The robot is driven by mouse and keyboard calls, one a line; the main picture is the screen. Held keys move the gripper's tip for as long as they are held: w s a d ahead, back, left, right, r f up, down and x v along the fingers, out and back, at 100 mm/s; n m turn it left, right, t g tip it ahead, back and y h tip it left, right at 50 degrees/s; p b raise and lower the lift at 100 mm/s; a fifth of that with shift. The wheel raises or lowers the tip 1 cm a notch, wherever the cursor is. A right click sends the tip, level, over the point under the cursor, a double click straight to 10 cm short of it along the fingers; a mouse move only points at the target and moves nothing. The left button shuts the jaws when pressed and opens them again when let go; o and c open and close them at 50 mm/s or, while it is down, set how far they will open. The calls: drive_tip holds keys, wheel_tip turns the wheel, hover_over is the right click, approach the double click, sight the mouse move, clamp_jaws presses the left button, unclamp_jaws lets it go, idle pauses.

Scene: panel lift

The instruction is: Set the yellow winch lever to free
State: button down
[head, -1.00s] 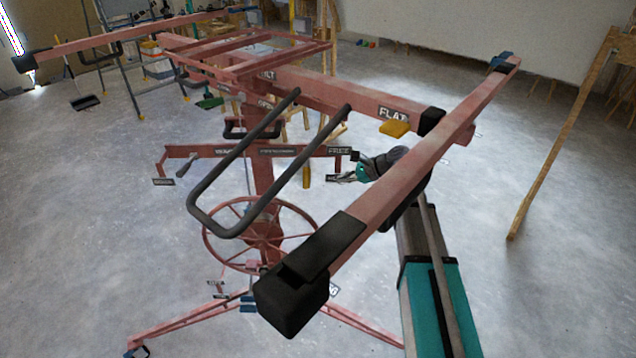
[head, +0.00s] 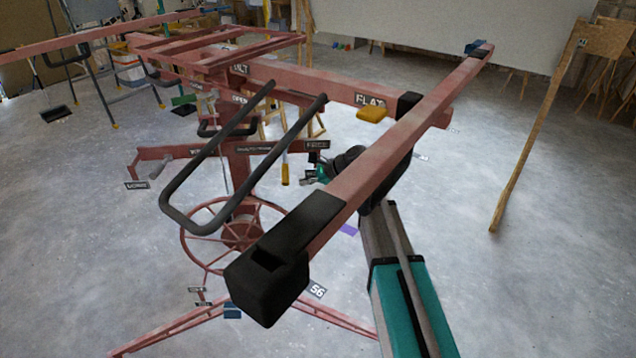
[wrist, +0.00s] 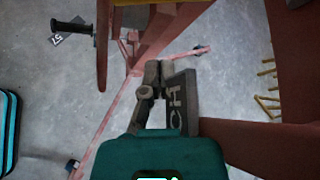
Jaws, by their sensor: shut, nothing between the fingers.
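The yellow winch lever (head: 285,172) hangs down below the red crossbar, left of the FREE plate (head: 317,144) in the head view. I cannot make it out surely in the wrist view. My gripper (head: 306,181) is just right of the lever and slightly lower, below the FREE plate. A gap shows between them in the picture; their depth apart is unclear. In the wrist view my gripper (wrist: 158,66) has its dark fingers together and empty, beside a dark plate (wrist: 180,103) with the letters CH.
A long red beam (head: 420,135) with a black end cap crosses in front of my arm. A black looped handle (head: 180,205) stands left of the lever. Another yellow lever (head: 372,114) sits under the FLAT plate. The red handwheel (head: 190,250) is below.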

sight(285, 165)
drive_tip(key=shift+s+a+r+p, duration=0.15)
drive_tip(key=shift+a+r+p, duration=0.2)
drive_tip(key=shift+a, duration=0.25)
drive_tip(key=shift+s+a+r+p, duration=0.2)
drive_tip(key=shift+a+r+p, duration=0.15)
drive_tip(key=shift+a, duration=0.25)
drive_tip(key=shift+s+a+r+p, duration=0.15)
drive_tip(key=shift+a+r+p, duration=0.1)
drive_tip(key=shift+a+p, duration=0.3)
drive_tip(key=shift+d, duration=0.1)
drive_tip(key=shift+r, duration=0.15)
